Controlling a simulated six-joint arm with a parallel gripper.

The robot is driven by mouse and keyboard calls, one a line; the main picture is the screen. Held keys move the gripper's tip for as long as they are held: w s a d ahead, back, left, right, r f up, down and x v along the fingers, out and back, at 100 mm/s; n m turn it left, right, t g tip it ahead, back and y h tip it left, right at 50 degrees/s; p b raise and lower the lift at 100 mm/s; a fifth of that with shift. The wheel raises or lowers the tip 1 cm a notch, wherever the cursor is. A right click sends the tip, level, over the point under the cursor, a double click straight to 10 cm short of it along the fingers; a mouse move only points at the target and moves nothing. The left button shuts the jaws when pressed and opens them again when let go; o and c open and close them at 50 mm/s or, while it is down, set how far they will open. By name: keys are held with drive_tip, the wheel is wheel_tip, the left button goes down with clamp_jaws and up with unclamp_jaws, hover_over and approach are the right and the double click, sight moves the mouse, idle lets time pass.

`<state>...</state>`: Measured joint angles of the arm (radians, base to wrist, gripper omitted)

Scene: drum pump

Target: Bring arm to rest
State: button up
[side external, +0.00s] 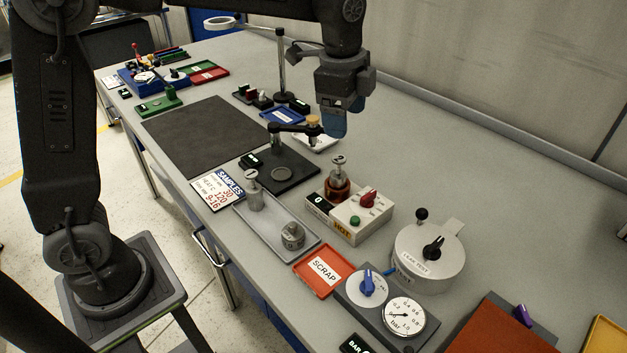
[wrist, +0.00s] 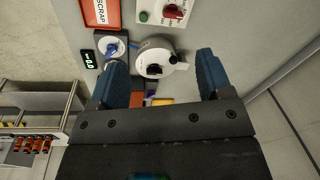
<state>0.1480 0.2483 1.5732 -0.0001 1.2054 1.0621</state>
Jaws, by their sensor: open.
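My gripper (side external: 335,122) hangs above the bench in the side view, its blue fingers over the area behind the pump stand. In the wrist view my gripper (wrist: 161,62) has its two blue fingers wide apart with nothing held between them. Below the gripper in the side view is a black stand with a lever arm (side external: 292,128) and a tan knob (side external: 313,121). The gripper appears apart from it, though the exact gap is hard to tell.
On the bench (side external: 225,60) stand a heater box (side external: 358,217), a grey tray (side external: 268,229), a red scrap tray (side external: 317,271), a leak test pot (side external: 428,255) and a gauge block (side external: 404,317). A ring stand (side external: 281,65) rises close to my arm. A dark mat (side external: 205,135) is clear.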

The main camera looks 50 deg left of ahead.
drive_tip(key=s+a+n+t, duration=0.2)
drive_tip(key=s+n, duration=0.5)
drive_tip(key=s, duration=0.4)
drive_tip(key=s+a+n+t, duration=0.2)
drive_tip(key=s+a+n, duration=0.2)
drive_tip(key=s, duration=0.7)
drive_tip(key=n, duration=0.2)
drive_tip(key=shift+s+a+f+n, duration=0.2)
drive_tip(key=shift+s+f+n, duration=0.2)
